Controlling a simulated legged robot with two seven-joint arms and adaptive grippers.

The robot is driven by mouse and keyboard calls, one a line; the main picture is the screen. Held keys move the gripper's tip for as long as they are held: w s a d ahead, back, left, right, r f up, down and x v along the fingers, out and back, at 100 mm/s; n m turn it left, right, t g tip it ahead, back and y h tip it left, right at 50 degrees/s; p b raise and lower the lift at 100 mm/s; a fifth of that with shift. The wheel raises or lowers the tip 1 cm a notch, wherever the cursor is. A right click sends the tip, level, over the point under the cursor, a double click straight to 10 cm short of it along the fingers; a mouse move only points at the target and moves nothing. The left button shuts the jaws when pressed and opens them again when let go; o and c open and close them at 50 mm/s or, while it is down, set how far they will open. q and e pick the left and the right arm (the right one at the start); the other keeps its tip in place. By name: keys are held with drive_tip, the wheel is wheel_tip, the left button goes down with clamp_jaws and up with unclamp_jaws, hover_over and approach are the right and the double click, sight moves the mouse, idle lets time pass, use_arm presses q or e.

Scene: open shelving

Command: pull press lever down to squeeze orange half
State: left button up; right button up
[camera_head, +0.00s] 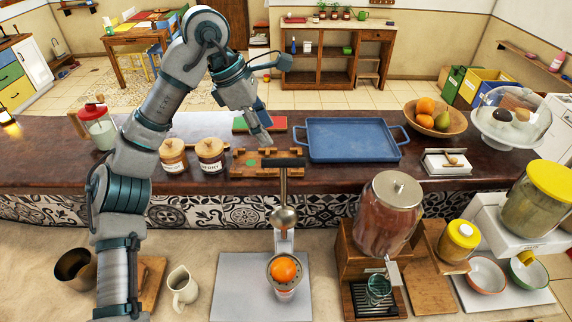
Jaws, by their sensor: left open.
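The press (284,243) stands on a grey mat at the lower middle. Its lever (283,183) is upright, with a dark crossbar handle (283,162) at its top. A metal press dome (283,218) hangs above the orange half (284,270), apart from it. The orange half rests cut side hidden or unclear in the press's lower cup. My left arm comes in from the left, and my left gripper (264,132) is open and empty, a little above and left of the handle in the picture. My right gripper is out of view.
A blue tray (352,153), two lidded jars (210,155) and a fruit bowl (436,118) stand on the dark counter. A drink dispenser (386,210) stands right of the press. A white pitcher (182,288) is at its left. The grey mat (235,290) is clear around the press.

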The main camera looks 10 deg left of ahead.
sight(283, 159)
use_arm(q)
drive_tip(key=x, duration=0.7)
drive_tip(key=shift+w+a, duration=0.15)
drive_tip(key=shift+w, duration=0.2)
drive_tip(key=x, duration=0.3)
drive_tip(key=shift+s+d+f, duration=0.2)
drive_tip(key=shift+d+f, duration=0.05)
drive_tip(key=shift+f, duration=0.05)
drive_tip(key=shift+w+d+f, duration=0.2)
drive_tip(key=shift+d+f, duration=0.05)
drive_tip(key=shift+f, duration=0.3)
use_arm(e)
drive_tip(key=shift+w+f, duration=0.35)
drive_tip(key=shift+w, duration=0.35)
use_arm(q)
drive_tip(key=shift+s, duration=0.1)
clamp_jaws()
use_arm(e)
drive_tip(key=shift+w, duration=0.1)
